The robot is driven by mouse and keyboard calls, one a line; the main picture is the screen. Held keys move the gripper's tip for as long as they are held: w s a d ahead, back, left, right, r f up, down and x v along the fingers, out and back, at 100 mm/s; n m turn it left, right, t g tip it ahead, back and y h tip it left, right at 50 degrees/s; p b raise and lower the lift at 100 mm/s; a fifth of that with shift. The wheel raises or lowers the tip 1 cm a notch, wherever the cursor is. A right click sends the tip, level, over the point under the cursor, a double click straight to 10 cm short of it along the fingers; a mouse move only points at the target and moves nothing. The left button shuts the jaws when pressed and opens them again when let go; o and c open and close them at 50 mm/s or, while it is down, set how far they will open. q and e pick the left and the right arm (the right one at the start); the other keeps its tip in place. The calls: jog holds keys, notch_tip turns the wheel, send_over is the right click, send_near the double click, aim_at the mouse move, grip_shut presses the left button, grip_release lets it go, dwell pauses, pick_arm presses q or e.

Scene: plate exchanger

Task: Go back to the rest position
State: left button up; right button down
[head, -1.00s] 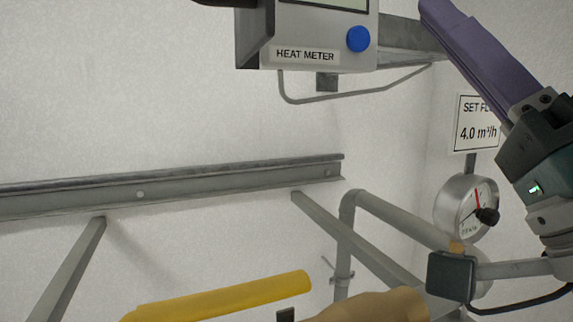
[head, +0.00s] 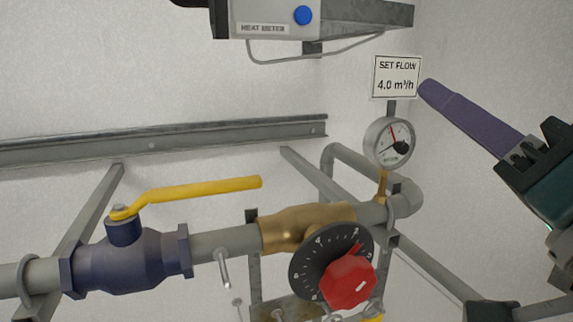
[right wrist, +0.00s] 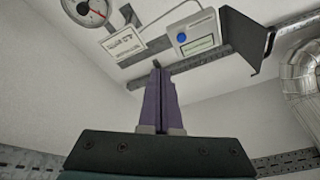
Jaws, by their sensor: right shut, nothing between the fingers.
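My right gripper (head: 432,92) comes in from the right in the head view, with its purple fingers together and empty. Its tip points up and left and appears beside the lower right of the set-flow sign (head: 397,77). The closed fingers also show in the right wrist view (right wrist: 160,75), pointing up toward the grey rail and the heat meter. My left gripper is not in view.
A heat meter (head: 275,18) with a blue button is on the wall. Below are a pressure gauge (head: 390,144), a valve with a yellow lever (head: 190,190), and a brass valve (head: 300,228) with a red knob (head: 349,282).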

jog(key=s+d+f+n+g+h, duration=0.1)
jog(key=s+f+g+h, duration=0.2)
jog(key=f, duration=0.5)
jog(key=s+d+f+n+g+h, duration=0.1)
jog(key=s+d+f+g, duration=0.1)
jog(key=f+g, duration=0.4)
jog(key=s+d+f+n+g+h, duration=0.1)
jog(key=s+f+n+g, duration=0.1)
jog(key=s+f+g, duration=0.45)
jog(key=s+d+f+n+g, duration=0.15)
jog(key=s+f, duration=0.25)
jog(key=s, duration=0.5)
notch_tip(320, 180, up, 15)
jog(key=s+p, duration=0.1)
jog(key=p, duration=1.3)
jog(key=shift+a+f+p, duration=0.2)
jog(key=shift+p, duration=0.2)
